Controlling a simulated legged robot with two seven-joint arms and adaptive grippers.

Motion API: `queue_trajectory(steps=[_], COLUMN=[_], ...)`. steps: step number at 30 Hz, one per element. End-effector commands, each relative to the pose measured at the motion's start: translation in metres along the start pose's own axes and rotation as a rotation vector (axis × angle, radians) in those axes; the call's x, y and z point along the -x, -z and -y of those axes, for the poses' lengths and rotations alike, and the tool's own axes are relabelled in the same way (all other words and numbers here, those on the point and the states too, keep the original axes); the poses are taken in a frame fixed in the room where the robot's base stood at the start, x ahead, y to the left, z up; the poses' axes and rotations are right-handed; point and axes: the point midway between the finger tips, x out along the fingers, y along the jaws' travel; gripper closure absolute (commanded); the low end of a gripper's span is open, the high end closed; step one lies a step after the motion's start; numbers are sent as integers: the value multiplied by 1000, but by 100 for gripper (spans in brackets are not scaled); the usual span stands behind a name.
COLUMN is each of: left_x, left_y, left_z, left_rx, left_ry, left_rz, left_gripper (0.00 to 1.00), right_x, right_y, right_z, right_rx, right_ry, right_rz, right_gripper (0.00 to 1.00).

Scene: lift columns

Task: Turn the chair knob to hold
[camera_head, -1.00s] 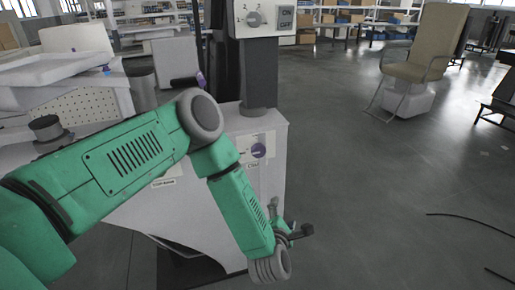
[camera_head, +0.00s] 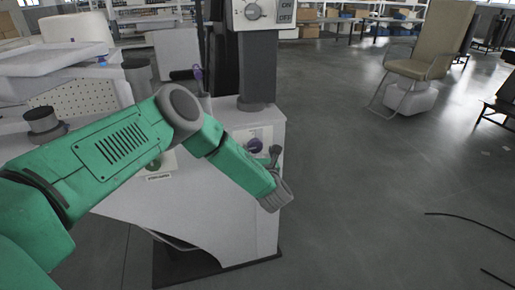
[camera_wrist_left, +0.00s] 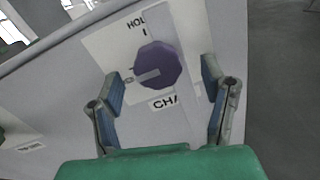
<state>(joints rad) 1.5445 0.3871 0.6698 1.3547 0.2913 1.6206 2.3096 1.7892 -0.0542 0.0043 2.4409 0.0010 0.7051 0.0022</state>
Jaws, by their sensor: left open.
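The purple chair knob (camera_head: 254,146) is on a light plate on the side of the grey cabinet. In the left wrist view the knob (camera_wrist_left: 160,62) has a grey pointer stripe aimed left and slightly down. The partly visible "HOL" label (camera_wrist_left: 136,20) is above the knob and a cut-off "CHA" label (camera_wrist_left: 164,103) is below it. My left gripper (camera_head: 275,154) is open in front of the plate. In the wrist view its fingers (camera_wrist_left: 162,82) stand on either side of the knob, with gaps between; contact does not show. My right gripper is out of view.
A grey column with a control box (camera_head: 264,14) rises from the cabinet (camera_head: 235,205). A green knob (camera_head: 153,164) sits left on the cabinet, partly behind my arm. A beige chair (camera_head: 427,45) stands back right. Open floor lies to the right, with black cables (camera_head: 468,219).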

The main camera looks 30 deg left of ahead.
Motion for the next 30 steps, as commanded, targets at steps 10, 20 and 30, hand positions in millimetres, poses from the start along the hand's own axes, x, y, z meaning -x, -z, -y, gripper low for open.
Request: queue_trajectory(steps=[10, 20, 30], left_x=[-30, -31, -32], left_y=[-1, -1, 0], left_z=[1, 0, 1], left_rx=[-3, -2, -11], left_ry=[0, 0, 2], left_rz=[2, 1, -2], left_gripper=[34, 62, 84], right_x=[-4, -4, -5], right_y=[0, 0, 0], right_z=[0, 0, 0], right_rx=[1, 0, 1], right_ry=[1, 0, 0], right_rz=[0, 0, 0], right_gripper=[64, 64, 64])
